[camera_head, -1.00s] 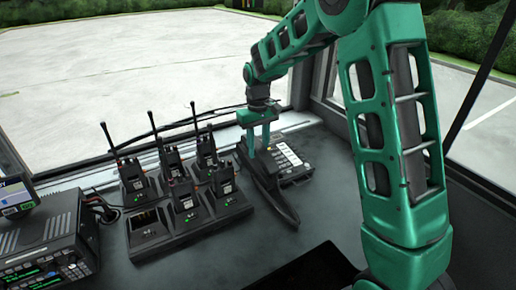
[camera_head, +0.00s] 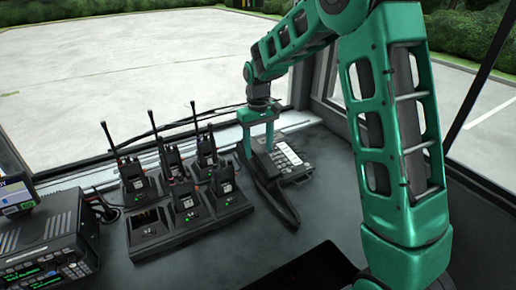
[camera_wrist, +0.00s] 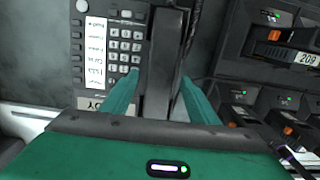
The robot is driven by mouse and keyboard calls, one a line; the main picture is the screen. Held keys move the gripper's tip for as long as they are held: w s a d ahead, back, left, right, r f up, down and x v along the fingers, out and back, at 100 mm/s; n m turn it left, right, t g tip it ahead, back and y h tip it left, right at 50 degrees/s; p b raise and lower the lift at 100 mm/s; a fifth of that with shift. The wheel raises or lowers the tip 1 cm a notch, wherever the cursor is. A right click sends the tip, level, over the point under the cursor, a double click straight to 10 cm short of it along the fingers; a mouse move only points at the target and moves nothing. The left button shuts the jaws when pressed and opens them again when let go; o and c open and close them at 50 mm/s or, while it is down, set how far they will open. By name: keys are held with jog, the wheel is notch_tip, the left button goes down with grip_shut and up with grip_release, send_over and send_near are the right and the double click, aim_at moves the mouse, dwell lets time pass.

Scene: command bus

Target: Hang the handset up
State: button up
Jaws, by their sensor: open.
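The black handset (camera_head: 277,196) lies along the left side of the desk phone (camera_head: 292,167), with its near end reaching past the phone's front edge. In the wrist view the handset (camera_wrist: 164,62) runs beside the phone's keypad (camera_wrist: 124,45). My gripper (camera_head: 259,147) is open over the handset's far part. In the wrist view its two green fingers (camera_wrist: 158,92) stand one on each side of the handset, with gaps showing. The handset's far end is partly hidden by my gripper, and I cannot tell whether it is fully seated in the cradle.
A charging rack (camera_head: 150,227) with several upright handheld radios stands just left of the phone. A radio unit (camera_head: 45,250) is at the far left. The window ledge lies behind. Bare dark desk (camera_head: 205,268) is free in front.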

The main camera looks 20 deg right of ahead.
notch_tip(320, 180, up, 10)
jog(key=s+d+r+m, duration=0.2)
jog(key=s+d+r, duration=0.1)
jog(key=s+d, duration=0.6)
jog(key=s+d+f+m, duration=0.2)
jog(key=s, duration=0.8)
jog(key=s+d+f+m, duration=0.1)
jog(key=s+d+m, duration=0.1)
jog(key=s, duration=0.8)
jog(key=s+d+f+m, duration=0.2)
jog(key=s+d, duration=0.2)
jog(key=s, duration=0.6)
jog(key=shift+d+f+m, duration=0.25)
jog(key=shift+f+m, duration=0.05)
jog(key=shift+f, duration=0.05)
jog(key=shift+s, duration=0.1)
jog(key=shift+w+f, duration=0.25)
jog(key=shift+w, duration=0.35)
